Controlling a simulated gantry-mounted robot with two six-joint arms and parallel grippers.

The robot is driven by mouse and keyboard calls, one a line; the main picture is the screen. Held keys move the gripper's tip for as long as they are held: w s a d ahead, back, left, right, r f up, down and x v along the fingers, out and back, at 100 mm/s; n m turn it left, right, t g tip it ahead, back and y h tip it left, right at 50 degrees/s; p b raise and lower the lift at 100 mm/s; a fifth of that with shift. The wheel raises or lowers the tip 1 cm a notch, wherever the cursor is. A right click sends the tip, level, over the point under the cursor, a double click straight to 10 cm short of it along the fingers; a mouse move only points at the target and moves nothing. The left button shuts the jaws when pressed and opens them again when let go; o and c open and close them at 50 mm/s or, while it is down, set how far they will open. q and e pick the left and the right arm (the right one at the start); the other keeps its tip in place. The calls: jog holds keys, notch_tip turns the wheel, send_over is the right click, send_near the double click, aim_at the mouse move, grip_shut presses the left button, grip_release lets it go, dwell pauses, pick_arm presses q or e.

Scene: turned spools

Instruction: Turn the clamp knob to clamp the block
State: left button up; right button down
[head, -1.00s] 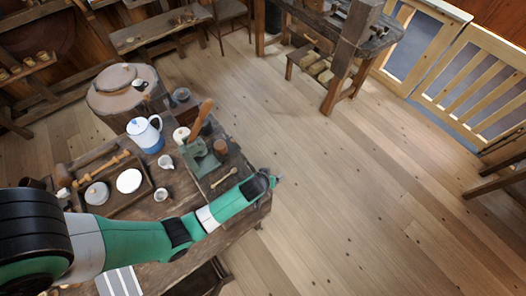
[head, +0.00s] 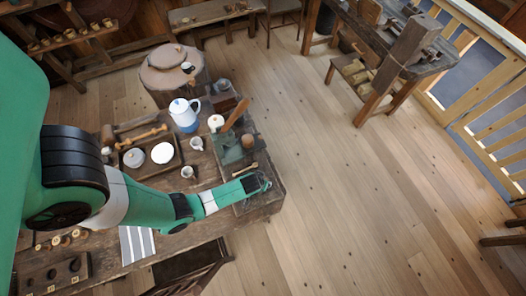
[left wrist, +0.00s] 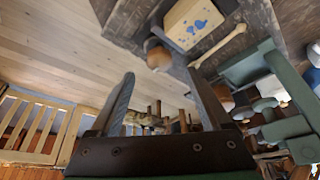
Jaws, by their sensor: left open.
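My left gripper (head: 266,183) is over the right end of the workbench in the head view. In the left wrist view its two fingers (left wrist: 162,100) are apart with nothing between them. Beyond the fingertips, a round brown wooden knob (left wrist: 158,58) sits beside a pale block with blue marks (left wrist: 192,24). The knob is apart from the fingers. A dark frame (left wrist: 142,14) lies around the block. In the head view my gripper hides the block and knob. My right gripper is in neither view.
A green metal tool (head: 231,152) with a wooden handle stands behind my gripper, close to it in the left wrist view. A blue and white pot (head: 184,117) and cups stand farther left. Open floor (head: 370,190) lies right.

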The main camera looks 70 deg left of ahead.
pick_arm(q)
jog(key=b+x, duration=0.3)
jog(key=x, duration=0.2)
jog(key=shift+a+f+b, duration=0.15)
jog(key=shift+f+b, duration=0.1)
jog(key=shift+b, duration=0.1)
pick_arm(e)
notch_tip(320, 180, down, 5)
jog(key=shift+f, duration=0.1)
pick_arm(q)
jog(key=shift+c, duration=0.3)
grip_shut()
